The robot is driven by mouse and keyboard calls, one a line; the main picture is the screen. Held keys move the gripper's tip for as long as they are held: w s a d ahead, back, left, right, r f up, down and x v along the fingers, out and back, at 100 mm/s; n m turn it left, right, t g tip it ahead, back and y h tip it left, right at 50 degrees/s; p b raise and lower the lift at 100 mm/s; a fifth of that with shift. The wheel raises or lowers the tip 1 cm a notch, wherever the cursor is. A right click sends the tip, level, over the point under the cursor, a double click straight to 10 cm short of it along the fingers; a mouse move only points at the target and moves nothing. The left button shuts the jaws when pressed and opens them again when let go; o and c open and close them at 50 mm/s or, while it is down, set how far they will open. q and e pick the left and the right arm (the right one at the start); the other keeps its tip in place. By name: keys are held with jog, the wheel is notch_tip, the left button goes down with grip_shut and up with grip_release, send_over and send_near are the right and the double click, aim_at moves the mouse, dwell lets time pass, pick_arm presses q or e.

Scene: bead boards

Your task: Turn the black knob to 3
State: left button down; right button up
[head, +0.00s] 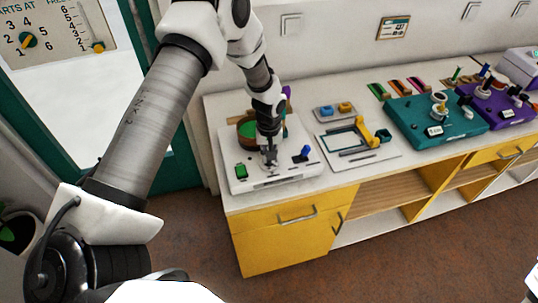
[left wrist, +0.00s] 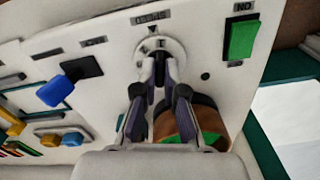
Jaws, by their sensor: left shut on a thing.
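A white control box (head: 290,177) stands on the left end of the counter. My left gripper (head: 268,160) points down at the middle of its front part. In the left wrist view my left gripper (left wrist: 161,75) is shut on the black knob (left wrist: 160,66), whose sides are mostly hidden by the fingers. A white round dial (left wrist: 146,47) with dark marks surrounds the knob. Its numbers are too small to read, and I cannot tell the knob's setting. My right gripper is not in view.
On the box are a green switch (left wrist: 242,38) marked ON, a blue lever (left wrist: 56,92) and a brown round bowl (left wrist: 203,116) with green inside. To the right lie a small grey tray (head: 335,113), a yellow-handled frame board (head: 357,153) and a teal board (head: 458,125).

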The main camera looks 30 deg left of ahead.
pick_arm(q)
jog(key=m, duration=0.4)
jog(key=shift+f+b, duration=0.1)
jog(key=shift+b, duration=0.2)
jog(key=m, duration=0.5)
jog(key=shift+b, duration=0.35)
jog(key=m, duration=0.4)
jog(key=shift+m+b, duration=0.3)
jog(key=shift+b, duration=0.05)
jog(key=shift+s+m, duration=0.1)
jog(key=shift+m, duration=1.5)
jog(key=c, duration=1.3)
grip_release()
jog(key=shift+o, duration=0.2)
